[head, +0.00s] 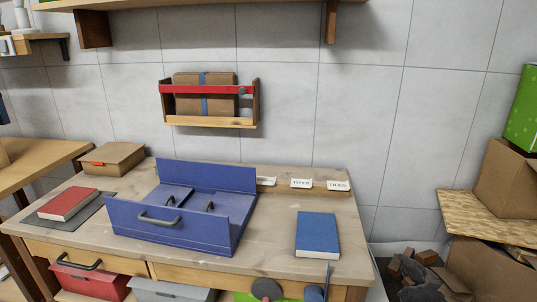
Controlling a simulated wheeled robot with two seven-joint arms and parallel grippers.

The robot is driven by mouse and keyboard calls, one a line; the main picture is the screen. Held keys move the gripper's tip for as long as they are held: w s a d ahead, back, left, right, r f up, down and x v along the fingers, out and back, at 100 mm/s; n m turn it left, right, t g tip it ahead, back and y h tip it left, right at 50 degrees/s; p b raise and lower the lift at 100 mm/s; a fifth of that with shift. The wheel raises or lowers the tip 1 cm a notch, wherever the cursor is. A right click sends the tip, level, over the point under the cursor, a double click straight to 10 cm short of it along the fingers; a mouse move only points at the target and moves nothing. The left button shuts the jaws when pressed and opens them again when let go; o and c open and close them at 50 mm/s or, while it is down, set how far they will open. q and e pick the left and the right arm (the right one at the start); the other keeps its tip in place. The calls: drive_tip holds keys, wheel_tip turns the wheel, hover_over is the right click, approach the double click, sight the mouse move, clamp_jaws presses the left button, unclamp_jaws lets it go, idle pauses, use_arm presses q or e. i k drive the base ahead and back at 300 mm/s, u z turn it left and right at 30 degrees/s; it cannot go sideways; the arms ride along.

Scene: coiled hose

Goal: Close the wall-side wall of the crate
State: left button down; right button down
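The blue crate (225,246) sits on the wooden workbench. Its wall-side wall (220,178) stands up at the back, nearest the tiled wall. The near long wall (140,225) also stands up, with a dark handle on its outer face. Between them, two panels with dark handles, the left one (178,193) and the right one (207,212), appear folded down flat inside the crate. No loose object shows in the crate, though the near wall hides part of its floor. Neither of my grippers is in view.
A blue book (317,235) lies right of the crate, and a red book (68,204) on a dark mat lies left. A cardboard box (112,158) is at back left. Label cards (301,183) stand behind. A wall rack (210,121) hangs above the crate.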

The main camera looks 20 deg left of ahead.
sight(243, 179)
drive_tip(key=z, duration=0.75)
drive_tip(key=k, duration=0.65)
drive_tip(key=u, duration=1)
drive_tip(key=i, duration=0.25)
drive_tip(key=u, duration=0.15)
